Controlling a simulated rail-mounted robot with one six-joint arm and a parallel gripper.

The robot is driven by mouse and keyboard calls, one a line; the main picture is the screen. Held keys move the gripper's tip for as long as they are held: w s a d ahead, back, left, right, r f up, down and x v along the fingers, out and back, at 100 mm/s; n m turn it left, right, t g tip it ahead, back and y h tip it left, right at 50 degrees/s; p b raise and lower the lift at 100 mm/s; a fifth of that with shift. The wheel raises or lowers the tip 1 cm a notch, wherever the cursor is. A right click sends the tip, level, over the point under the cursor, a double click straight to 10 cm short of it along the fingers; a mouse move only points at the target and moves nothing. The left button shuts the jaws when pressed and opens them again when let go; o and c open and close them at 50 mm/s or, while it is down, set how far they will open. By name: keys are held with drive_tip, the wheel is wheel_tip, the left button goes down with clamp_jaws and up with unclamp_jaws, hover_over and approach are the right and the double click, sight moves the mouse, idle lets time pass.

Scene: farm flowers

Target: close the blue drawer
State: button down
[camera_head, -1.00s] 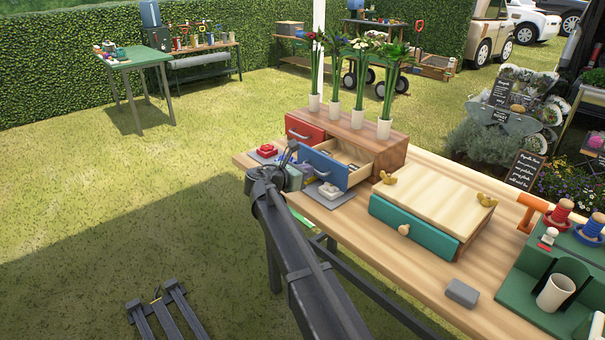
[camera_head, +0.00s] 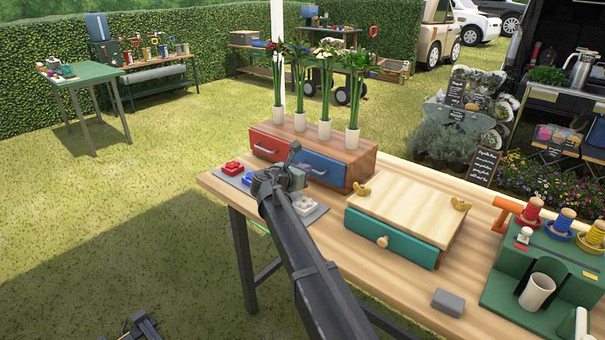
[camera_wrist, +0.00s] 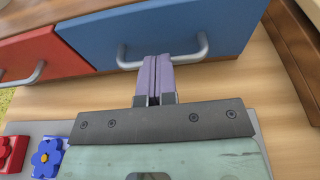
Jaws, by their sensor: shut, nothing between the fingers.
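The blue drawer (camera_head: 322,169) is in the wooden drawer unit (camera_head: 361,170), and its front is flush beside the red drawer front (camera_head: 269,146). In the wrist view the blue front (camera_wrist: 160,28) fills the upper middle, with its grey bar handle (camera_wrist: 198,50) across its lower part. My gripper (camera_wrist: 155,60) is shut and empty, with its purple fingertips at the handle; I cannot tell whether they touch it. In the head view my arm and wrist hide part of the blue front.
Potted flowers (camera_head: 325,129) stand in a row on the unit. A grey mat with red, blue and white flower pieces (camera_head: 233,168) lies in front. A wooden box with a teal drawer (camera_head: 398,241) stands to the right. A grey block (camera_head: 456,295) lies near the table's front edge.

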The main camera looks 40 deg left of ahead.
drive_tip(key=shift+w+r, duration=0.1)
drive_tip(key=shift+w, duration=0.15)
drive_tip(key=d+p+v, duration=0.1)
drive_tip(key=p+v, duration=0.2)
drive_tip(key=v, duration=1.1)
drive_tip(key=shift+s+a, duration=0.2)
drive_tip(key=shift+a, duration=0.3)
